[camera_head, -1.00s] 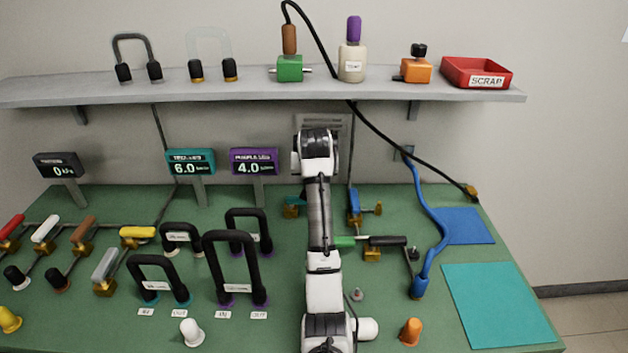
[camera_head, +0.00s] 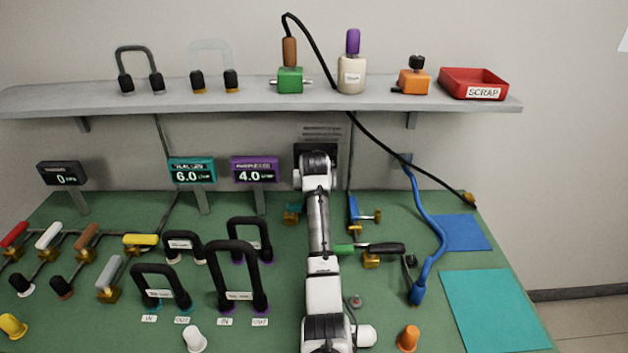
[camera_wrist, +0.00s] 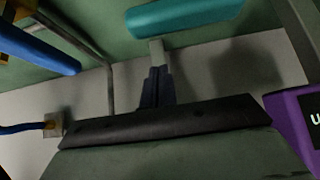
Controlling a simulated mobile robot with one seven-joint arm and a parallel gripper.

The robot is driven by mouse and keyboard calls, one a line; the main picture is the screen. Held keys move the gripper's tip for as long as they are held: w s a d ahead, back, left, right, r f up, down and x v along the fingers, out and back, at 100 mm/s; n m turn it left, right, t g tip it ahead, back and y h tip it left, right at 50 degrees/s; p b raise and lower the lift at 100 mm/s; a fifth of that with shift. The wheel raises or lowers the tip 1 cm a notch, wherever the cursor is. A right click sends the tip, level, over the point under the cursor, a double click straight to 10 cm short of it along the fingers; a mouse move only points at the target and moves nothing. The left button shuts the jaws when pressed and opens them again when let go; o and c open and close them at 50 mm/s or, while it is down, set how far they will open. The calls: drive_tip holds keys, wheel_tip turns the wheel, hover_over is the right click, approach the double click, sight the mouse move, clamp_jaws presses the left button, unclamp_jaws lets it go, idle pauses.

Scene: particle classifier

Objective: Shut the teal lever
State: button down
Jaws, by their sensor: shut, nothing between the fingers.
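In the head view only a small part of the teal lever (camera_head: 291,216) shows, just left of my arm, and the rest is hidden. In the head view my arm hides the gripper.
A blue lever (camera_head: 353,209) stands right of my arm; it also shows in the wrist view (camera_wrist: 35,50). A purple display (camera_head: 255,170) stands to the left. A green-and-black handled valve (camera_head: 371,258) lies close right of my arm. A shelf (camera_head: 250,108) runs above the bench.

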drive_tip(key=shift+x, duration=1.1)
drive_tip(key=shift+s+r+p, duration=0.1)
drive_tip(key=shift+s+p, duration=0.75)
drive_tip(key=shift+s, duration=0.1)
drive_tip(key=shift+s+p, duration=0.55)
drive_tip(key=shift+s, duration=0.55)
drive_tip(key=shift+w+a+b, duration=0.1)
drive_tip(key=shift+b, duration=0.35)
